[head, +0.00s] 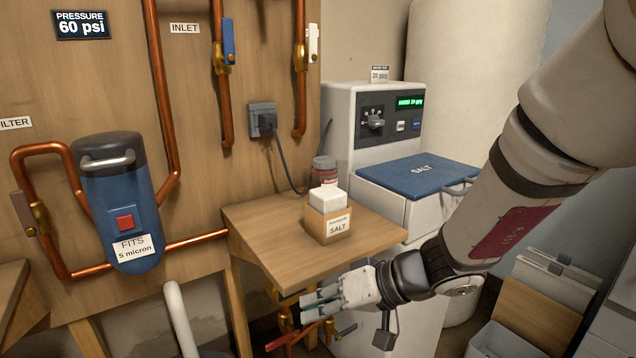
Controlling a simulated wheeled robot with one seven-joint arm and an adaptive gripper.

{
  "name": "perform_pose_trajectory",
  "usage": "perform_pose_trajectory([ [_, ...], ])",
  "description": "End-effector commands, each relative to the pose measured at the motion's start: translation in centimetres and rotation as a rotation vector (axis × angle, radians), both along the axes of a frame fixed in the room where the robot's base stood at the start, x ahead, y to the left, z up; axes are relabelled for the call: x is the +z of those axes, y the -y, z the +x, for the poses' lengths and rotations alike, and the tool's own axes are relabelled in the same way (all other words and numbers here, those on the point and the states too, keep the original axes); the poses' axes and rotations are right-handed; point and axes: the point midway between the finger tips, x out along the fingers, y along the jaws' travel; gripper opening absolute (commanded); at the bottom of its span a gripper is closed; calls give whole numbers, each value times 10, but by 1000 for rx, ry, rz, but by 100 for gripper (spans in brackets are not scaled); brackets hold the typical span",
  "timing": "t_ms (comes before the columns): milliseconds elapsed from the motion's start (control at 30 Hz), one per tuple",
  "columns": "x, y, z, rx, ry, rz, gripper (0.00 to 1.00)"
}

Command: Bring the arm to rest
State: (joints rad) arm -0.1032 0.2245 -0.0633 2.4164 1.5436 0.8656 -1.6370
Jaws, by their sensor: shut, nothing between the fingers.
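My gripper (318,303) is at the lower middle of the head view, in front of and below the front edge of the small wooden shelf (262,232). Its fingers point left and are shut with nothing between them. My arm (490,200) comes in from the upper right and slopes down to the gripper.
A salt box (327,226) and a dark red-labelled jar (325,172) stand on the shelf. The water softener (350,120) with a closed blue lid (415,173) stands behind. A blue filter housing (118,200) and copper pipes are on the wooden wall. Bins stand lower right.

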Motion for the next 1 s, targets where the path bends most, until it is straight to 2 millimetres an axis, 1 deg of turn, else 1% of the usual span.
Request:
perform_pose_trajectory([
  [33,16,2,-11,17,-2,-11,0],
  [100,33,8,-29,37,-28,-40,0],
  [200,52,19,-55,51,-63,-103,0],
  [267,61,29,-71,47,-81,-150,0],
  [367,74,49,-93,19,-102,-243,0],
  [500,88,84,-121,-69,-110,-387,0],
  [700,107,137,-146,-260,-83,-564,0],
  [900,126,180,-161,-454,-26,-677,0],
  [1000,134,198,-170,-540,-6,-715,0],
])
